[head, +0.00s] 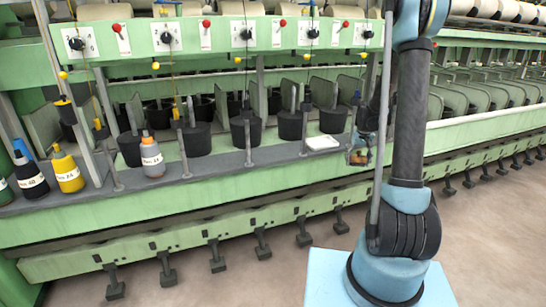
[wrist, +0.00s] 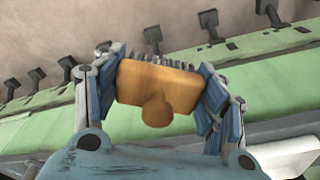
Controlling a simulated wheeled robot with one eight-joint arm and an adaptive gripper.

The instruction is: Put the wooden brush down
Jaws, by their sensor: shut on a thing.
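The wooden brush (wrist: 158,86) is an orange-brown block with a round knob and dark bristles on its far side. My gripper (wrist: 158,82) is shut on it, with a blue finger pad against each end. In the head view the brush (head: 359,157) is small and partly hidden by my gripper (head: 358,150). It is held in the air at the front edge of the green machine, just right of a white tray (head: 322,142).
A grey ledge (head: 222,165) runs along the machine, with thin upright posts. On it stand a yellow bottle (head: 67,170), a grey bottle with an orange cap (head: 152,158) and a black bottle (head: 28,172). Black pots (head: 245,130) stand behind. Foot pedals (head: 262,245) stick out below.

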